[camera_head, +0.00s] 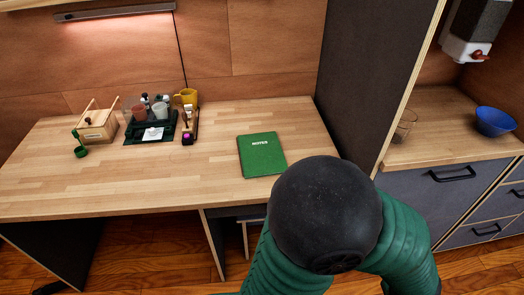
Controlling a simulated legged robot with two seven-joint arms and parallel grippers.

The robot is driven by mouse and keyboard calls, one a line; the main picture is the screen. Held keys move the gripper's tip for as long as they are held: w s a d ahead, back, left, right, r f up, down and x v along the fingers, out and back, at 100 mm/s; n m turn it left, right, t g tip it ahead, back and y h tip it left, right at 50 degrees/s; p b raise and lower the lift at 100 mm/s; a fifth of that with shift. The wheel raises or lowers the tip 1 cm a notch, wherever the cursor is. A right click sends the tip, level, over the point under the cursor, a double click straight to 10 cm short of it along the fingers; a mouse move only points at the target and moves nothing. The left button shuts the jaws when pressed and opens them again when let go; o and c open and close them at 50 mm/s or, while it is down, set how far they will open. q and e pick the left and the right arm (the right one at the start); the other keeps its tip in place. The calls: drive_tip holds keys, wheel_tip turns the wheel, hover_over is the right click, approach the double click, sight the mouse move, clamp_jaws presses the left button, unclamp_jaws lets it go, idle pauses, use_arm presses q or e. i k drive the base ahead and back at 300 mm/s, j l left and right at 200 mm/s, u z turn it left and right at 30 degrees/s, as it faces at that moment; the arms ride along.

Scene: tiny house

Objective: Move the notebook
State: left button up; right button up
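The notebook (262,155) is green with "NOTES" in white on its cover. It lies flat and closed on the wooden desk (70,188), right of the desk's middle. One of my arms, with a green sleeve and a round black joint, rises at the lower right in front of the desk. The black joint comes close to the notebook's lower right corner in the picture. I cannot tell how far above or before the desk it is. Neither gripper shows in the head view.
A wooden box (97,126), a dark tray (137,133) with cups and bottles, and a yellow mug (186,97) stand at the desk's back left. A dark partition (360,75) bounds the desk's right. Beyond it, a counter holds a blue bowl (494,122). Desk space left of the notebook is clear.

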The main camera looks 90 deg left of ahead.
sight(262, 155)
drive_tip(key=u, duration=2.8)
